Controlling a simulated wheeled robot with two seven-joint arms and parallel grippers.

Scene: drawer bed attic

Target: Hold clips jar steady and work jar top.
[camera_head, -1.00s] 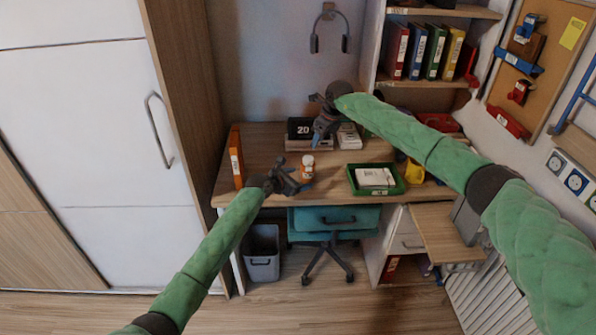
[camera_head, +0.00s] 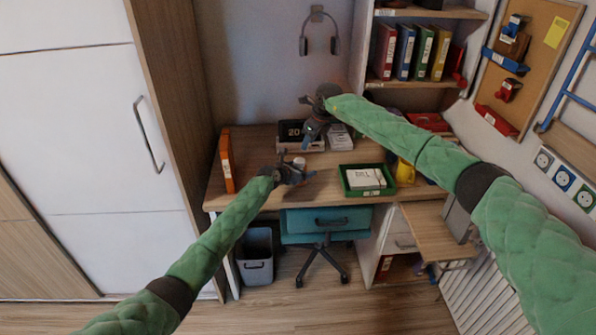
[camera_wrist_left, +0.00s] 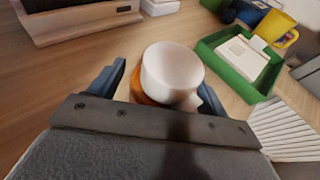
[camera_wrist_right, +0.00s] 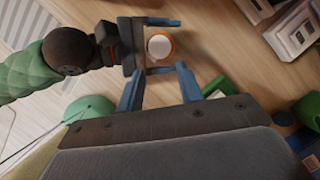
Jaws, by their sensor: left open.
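The clips jar (camera_head: 299,162) stands on the desk, mostly hidden by my left gripper in the head view. The left wrist view shows its white lid (camera_wrist_left: 173,72) and a strip of orange body below. My left gripper (camera_head: 297,174) is open, with its blue fingers on either side of the jar. The right wrist view shows the white jar top (camera_wrist_right: 160,46) between those fingers; I cannot tell whether they touch it. My right gripper (camera_head: 310,138) is above and behind the jar, its fingers pointing down. Its two fingers (camera_wrist_right: 160,86) are apart and empty.
A green tray (camera_head: 345,187) with a white box stands right of the jar, with a yellow mug (camera_head: 405,172) beyond it. A calendar block (camera_head: 292,131) stands behind. An orange binder (camera_head: 227,163) stands at the desk's left end. Bare desk lies between binder and jar.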

